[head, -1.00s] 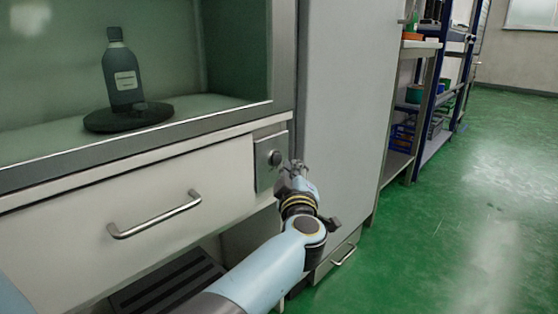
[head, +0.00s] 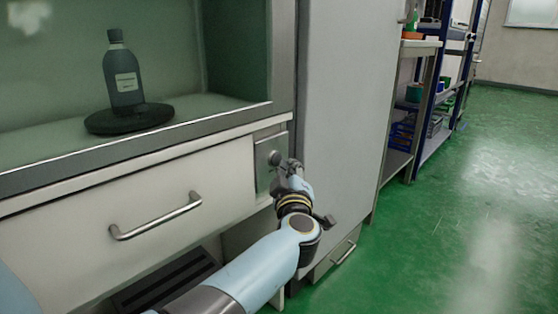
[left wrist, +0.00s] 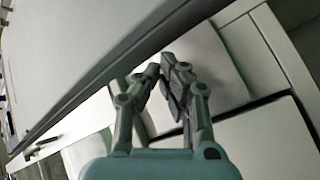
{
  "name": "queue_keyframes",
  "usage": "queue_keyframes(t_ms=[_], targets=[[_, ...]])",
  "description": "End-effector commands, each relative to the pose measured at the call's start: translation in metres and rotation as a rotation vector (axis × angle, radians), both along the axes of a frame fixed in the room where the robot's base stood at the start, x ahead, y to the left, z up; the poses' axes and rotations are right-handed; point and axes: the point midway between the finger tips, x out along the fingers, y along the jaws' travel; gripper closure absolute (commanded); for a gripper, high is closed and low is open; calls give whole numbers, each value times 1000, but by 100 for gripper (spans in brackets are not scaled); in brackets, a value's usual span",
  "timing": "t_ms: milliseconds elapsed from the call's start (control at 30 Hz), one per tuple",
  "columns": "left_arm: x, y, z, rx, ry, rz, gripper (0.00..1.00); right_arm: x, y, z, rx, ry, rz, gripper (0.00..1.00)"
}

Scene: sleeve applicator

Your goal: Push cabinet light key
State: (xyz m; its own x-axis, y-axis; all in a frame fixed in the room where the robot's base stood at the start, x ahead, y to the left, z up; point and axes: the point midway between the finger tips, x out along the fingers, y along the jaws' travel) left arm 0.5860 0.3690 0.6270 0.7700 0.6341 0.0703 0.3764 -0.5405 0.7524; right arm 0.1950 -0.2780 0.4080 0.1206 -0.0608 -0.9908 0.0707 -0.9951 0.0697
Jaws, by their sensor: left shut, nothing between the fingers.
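The light key is a round dark knob (head: 274,158) on a grey metal plate (head: 264,177) at the right end of the cabinet front, beside the drawer. My left gripper (head: 288,165) is shut and empty, with its fingertips just right of the knob in the head view. I cannot tell whether they touch it. In the left wrist view, the closed fingers (left wrist: 167,72) point at a pale grey panel (left wrist: 205,75), and the knob is hidden or not distinguishable. My right gripper is not in view.
A dark bottle (head: 124,78) stands on a round black base (head: 128,120) inside the cabinet. A drawer with a metal handle (head: 156,217) lies left of the plate. A tall grey side panel (head: 345,100) stands close on the right. The green floor (head: 470,230) is open farther right.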

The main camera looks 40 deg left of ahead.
Motion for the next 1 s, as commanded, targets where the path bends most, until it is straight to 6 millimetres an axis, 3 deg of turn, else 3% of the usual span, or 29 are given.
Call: queue_keyframes(t_ms=[700, 1000], targets=[[1, 8, 1, 1, -1, 0, 100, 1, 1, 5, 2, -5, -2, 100], [0, -4, 0, -1, 0, 1, 100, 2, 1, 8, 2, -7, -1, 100]])
